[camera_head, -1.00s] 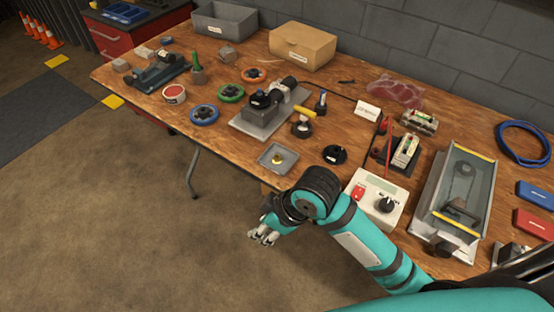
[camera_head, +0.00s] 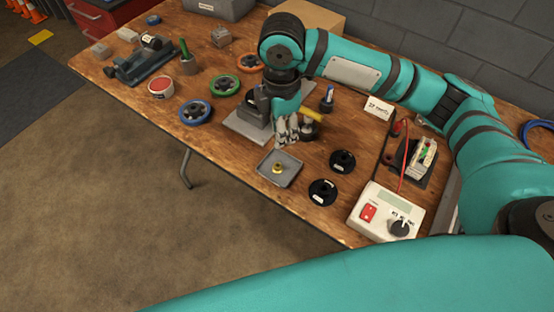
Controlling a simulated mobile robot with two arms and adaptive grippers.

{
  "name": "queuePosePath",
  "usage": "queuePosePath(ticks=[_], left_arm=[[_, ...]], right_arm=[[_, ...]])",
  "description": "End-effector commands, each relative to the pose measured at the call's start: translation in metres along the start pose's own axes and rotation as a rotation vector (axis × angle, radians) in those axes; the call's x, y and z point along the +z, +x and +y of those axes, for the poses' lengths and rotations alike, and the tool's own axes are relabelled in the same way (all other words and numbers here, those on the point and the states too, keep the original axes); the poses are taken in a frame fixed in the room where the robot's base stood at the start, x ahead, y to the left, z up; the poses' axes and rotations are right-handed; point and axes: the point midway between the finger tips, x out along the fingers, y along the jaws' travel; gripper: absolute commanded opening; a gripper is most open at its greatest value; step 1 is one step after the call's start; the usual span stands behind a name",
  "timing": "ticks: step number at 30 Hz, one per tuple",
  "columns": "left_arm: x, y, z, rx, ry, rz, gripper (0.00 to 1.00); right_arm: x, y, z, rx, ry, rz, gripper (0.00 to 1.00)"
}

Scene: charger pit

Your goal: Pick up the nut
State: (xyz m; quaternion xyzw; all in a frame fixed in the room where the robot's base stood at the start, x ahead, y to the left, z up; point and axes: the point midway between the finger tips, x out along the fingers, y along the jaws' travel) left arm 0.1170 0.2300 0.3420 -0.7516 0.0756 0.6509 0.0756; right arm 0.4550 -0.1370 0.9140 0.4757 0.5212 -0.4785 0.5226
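A small brass-yellow nut (camera_head: 278,168) lies in a shallow grey square tray (camera_head: 291,163) near the front edge of the workbench. My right gripper (camera_head: 287,141) hangs fingers-down just behind the tray, apart from the nut. Its fingers look close together, but at this size I cannot tell whether they are open or shut. The gripper and wrist partly hide a grey metal fixture (camera_head: 246,127) and a yellow-handled tool (camera_head: 311,117). My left gripper is not in view.
Two black discs (camera_head: 342,161) (camera_head: 322,192) lie right of the tray. A white control box (camera_head: 384,211) with a red switch stands farther right. Blue (camera_head: 195,112), green (camera_head: 225,85) and orange (camera_head: 250,63) handwheels lie to the left. The bench strip left of the tray is clear.

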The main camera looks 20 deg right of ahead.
Motion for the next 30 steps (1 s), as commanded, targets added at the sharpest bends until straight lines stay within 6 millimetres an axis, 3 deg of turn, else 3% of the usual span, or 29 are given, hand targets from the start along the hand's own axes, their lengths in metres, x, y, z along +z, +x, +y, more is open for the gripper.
queuePosePath(ticks=[1, 3, 7, 12, 15, 18, 23, 30], left_arm=[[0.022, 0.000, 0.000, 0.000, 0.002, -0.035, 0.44], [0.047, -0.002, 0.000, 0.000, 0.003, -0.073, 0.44], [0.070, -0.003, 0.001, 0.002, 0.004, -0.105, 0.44], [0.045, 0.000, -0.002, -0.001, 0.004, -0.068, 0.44], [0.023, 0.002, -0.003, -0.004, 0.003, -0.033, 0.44], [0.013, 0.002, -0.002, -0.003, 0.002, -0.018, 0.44], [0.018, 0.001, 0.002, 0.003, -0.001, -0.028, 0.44], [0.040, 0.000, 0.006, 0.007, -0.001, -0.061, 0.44]], right_arm=[[0.001, 0.013, -0.001, -0.004, 0.003, -0.001, 0.32], [0.000, 0.029, 0.000, -0.003, 0.003, -0.001, 0.32], [0.000, 0.056, 0.000, -0.002, 0.003, 0.000, 0.32], [-0.001, 0.081, 0.001, 0.000, 0.004, 0.001, 0.32], [-0.001, 0.087, 0.001, 0.003, 0.003, 0.001, 0.32], [-0.002, 0.093, 0.001, 0.002, 0.002, 0.001, 0.32], [-0.006, 0.116, 0.003, 0.000, 0.002, 0.001, 0.32], [-0.006, 0.140, 0.004, 0.003, 0.002, 0.001, 0.32]])
